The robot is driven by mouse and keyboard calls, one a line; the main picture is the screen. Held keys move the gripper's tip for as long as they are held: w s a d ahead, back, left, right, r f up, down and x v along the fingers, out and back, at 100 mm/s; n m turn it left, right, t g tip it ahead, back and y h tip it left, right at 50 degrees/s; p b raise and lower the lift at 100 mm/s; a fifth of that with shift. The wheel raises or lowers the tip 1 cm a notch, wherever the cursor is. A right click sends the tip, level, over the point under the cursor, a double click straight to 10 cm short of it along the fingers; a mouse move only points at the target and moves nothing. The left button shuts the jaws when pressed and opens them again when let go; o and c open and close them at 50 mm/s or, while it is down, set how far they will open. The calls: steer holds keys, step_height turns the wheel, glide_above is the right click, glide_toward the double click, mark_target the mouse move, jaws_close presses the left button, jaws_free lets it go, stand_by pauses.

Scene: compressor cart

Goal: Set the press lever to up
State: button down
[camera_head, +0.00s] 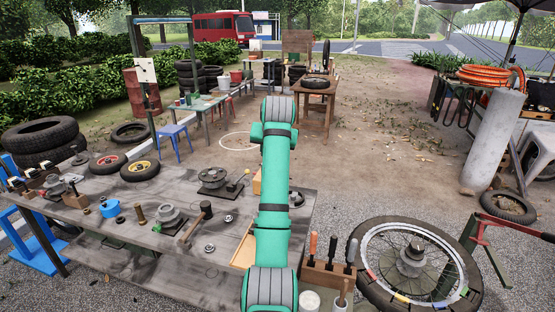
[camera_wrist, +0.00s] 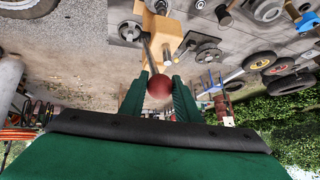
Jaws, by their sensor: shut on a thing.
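The press lever shows in the wrist view as a thin metal rod (camera_wrist: 152,57) with a dark red ball knob (camera_wrist: 160,86) at its end. The rod runs from beside a yellow wooden block (camera_wrist: 162,38) above the bench. My gripper (camera_wrist: 160,92) has its green fingers on both sides of the knob and is shut on it. In the head view, my green arm hides the gripper and the knob. A small part of a yellow block (camera_head: 257,183) shows just left of the arm. The lever's full angle is hard to tell.
The grey workbench (camera_head: 120,240) carries a mallet (camera_head: 195,225), small tyres (camera_head: 140,170) and metal parts. A screwdriver rack (camera_head: 328,275) stands right of my arm, near a large spoked wheel (camera_head: 385,245). Open ground (camera_head: 370,170) lies beyond the bench to the right.

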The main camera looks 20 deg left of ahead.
steer(key=shift+w+a+r+g, duration=0.1)
steer(key=shift+w+r+g, duration=0.3)
steer(key=shift+w, duration=0.35)
steer(key=shift+w+r+g, duration=0.3)
steer(key=shift+w+g, duration=0.2)
steer(key=shift+w, duration=0.2)
steer(key=shift+w+r, duration=0.1)
steer(key=c, duration=1.4)
jaws_free()
steer(key=shift+w, duration=0.1)
steer(key=shift+o, duration=0.2)
steer(key=v, duration=1)
steer(key=shift+s+r, duration=0.25)
steer(key=shift+w, duration=0.1)
